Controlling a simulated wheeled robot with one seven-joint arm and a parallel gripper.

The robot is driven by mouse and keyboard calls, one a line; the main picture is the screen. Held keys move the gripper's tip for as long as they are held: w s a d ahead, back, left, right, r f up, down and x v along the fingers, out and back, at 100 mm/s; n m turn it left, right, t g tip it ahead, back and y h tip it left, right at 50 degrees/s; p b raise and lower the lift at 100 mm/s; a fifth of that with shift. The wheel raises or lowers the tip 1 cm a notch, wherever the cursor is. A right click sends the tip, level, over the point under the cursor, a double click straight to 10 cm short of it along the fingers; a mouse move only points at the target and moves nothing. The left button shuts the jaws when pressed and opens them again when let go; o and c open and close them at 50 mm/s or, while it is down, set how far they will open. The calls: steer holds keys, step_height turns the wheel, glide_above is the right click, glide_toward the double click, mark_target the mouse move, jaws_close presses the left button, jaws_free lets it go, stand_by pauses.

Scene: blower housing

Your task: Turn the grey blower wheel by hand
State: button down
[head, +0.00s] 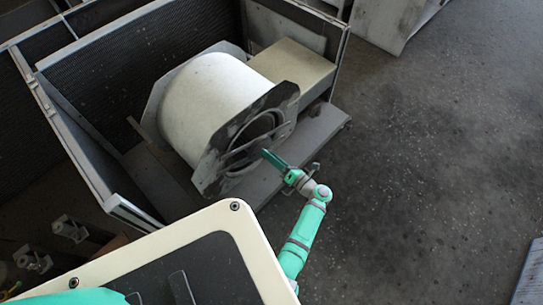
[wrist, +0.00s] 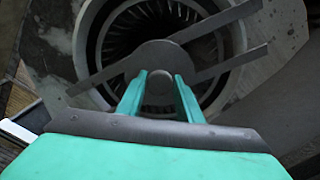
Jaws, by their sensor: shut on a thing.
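The grey blower wheel (head: 263,126) sits inside the round opening of the pale blower housing (head: 205,98). In the wrist view its dark vanes (wrist: 130,32) show as a ring behind a flat grey bracket (wrist: 226,32) with several arms. A round grey hub (wrist: 160,88) is at the middle. My gripper (wrist: 160,84) reaches into the opening, with one green finger on each side of the hub, shut on it. In the head view my gripper (head: 266,155) points at the wheel's centre, and its fingertips are hard to make out. The lower part of the wheel is hidden by the gripper.
The housing stands in an open metal cabinet (head: 120,205) with mesh-like walls. A beige box (head: 295,66) is behind the housing at the right. A pale panel (head: 385,22) stands at the top right.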

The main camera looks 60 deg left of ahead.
steer(key=shift+w, duration=0.1)
steer(key=c, duration=1.3)
jaws_free()
steer(key=shift+d, duration=0.1)
steer(key=v, duration=1)
steer(key=shift+w+d, duration=0.1)
steer(key=shift+d, duration=0.2)
